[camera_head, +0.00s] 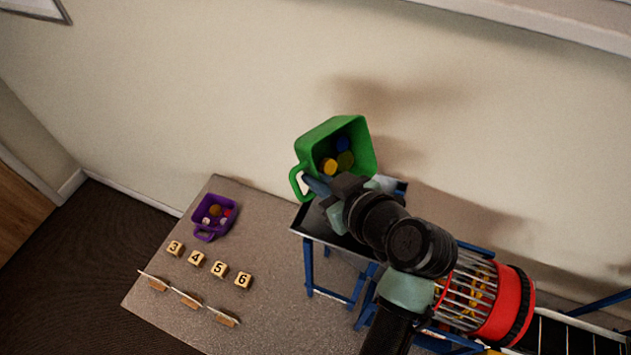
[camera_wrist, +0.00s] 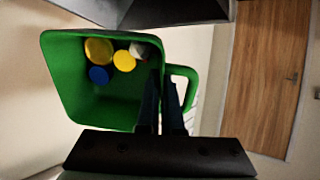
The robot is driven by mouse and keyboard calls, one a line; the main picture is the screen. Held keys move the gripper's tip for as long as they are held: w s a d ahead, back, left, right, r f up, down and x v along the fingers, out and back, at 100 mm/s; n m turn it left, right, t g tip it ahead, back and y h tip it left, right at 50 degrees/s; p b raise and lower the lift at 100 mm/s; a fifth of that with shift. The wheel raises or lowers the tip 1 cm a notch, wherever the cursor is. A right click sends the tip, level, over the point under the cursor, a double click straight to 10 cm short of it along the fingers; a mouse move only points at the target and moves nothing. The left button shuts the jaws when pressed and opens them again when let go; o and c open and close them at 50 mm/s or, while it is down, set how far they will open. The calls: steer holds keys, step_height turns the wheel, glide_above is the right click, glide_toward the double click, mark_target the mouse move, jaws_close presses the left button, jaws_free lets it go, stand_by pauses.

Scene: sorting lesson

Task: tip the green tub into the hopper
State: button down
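The green tub (camera_head: 318,145) is up in the air above the blue-framed stand, tilted so its open mouth faces the head camera. Yellow and blue discs lie inside it; the wrist view also shows a small whitish piece in the tub (camera_wrist: 70,95). My gripper (camera_head: 318,186) is shut on the tub at its handle side; in the wrist view my fingers (camera_wrist: 162,95) lie between tub wall and handle loop, and the exact grip is partly hidden. The hopper, a dark metal tray (camera_head: 308,222), is below the tub, partly covered by my arm.
A red-ended wire drum (camera_head: 512,305) with yellow pieces inside is right of my arm. The wall is close behind.

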steer(key=shift+s+d+f+t+y+b, duration=0.2)
steer(key=shift+f+t+y+b, duration=0.35)
steer(key=shift+b, duration=2.15)
steer(key=shift+s+d+f+t+y+b, duration=0.2)
steer(key=shift+t+y+b, duration=0.6)
steer(key=shift+b, duration=1.9)
steer(key=shift+s+d+f+t+b, duration=0.1)
steer(key=shift+s+t+b, duration=0.15)
steer(key=shift+b, duration=0.6)
steer(key=shift+s+t+y+b, duration=0.3)
steer(key=shift+y+b, duration=0.05)
steer(key=shift+b, duration=0.8)
steer(key=shift+d+f+b, duration=0.1)
steer(key=shift+b, duration=0.4)
steer(key=shift+w+d+f+m+t+b, duration=0.15)
steer(key=shift+w+m+t+b, duration=0.15)
steer(key=shift+w+b, duration=0.2)
steer(key=shift+s+r+y+b, duration=0.3)
steer(key=shift+s+r+b, duration=0.1)
steer(key=shift+b, duration=0.15)
steer(key=shift+d+t+b, duration=0.1)
steer(key=shift+t+b, duration=0.3)
steer(key=shift+b, duration=0.15)
steer(key=b, duration=0.3)
steer(key=t+y+b, duration=0.1)
steer(key=b, duration=0.2)
steer(key=shift+s+d+f+t, duration=0.2)
steer(key=shift+d+t, duration=0.1)
